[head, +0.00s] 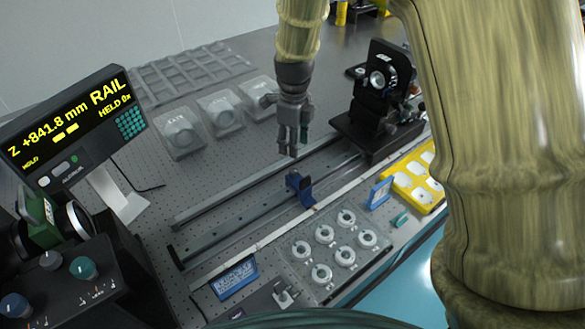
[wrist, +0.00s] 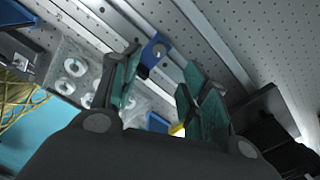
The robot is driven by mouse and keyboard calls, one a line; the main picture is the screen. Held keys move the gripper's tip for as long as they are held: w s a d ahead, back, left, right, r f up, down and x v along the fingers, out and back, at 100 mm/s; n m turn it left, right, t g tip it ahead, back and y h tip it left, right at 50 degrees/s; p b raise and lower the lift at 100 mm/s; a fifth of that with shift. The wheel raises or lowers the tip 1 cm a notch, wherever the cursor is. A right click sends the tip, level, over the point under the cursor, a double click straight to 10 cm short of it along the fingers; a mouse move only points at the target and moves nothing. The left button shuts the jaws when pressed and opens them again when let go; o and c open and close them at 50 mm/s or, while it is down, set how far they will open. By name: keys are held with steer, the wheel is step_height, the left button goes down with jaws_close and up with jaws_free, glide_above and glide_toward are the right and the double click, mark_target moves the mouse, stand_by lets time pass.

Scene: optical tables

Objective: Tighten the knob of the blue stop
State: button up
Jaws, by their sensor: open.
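The blue stop (head: 300,189) sits on the rail (head: 235,232) near the middle of the optical table in the head view. It also shows in the wrist view (wrist: 156,50), beyond and between my fingers, with a dark part below its blue body that may be the knob. My gripper (head: 291,150) hangs above the table, behind the stop and higher than it in the head view. The fingers (wrist: 160,88) point down, are open and hold nothing. They do not touch the stop.
A black mount (head: 378,105) stands on the rail's far end. A tray of white rings (head: 324,234), a yellow tray (head: 407,180) and a small blue frame (head: 380,193) lie in front. The rail display (head: 75,125) reads Z +841.8 mm. Clear cases (head: 178,135) stand behind.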

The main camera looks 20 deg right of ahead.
mark_target(293, 170)
steer(key=shift+s+f+p, duration=0.1)
steer(key=shift+f+p, duration=1.1)
steer(key=shift+f, duration=4.05)
jaws_close()
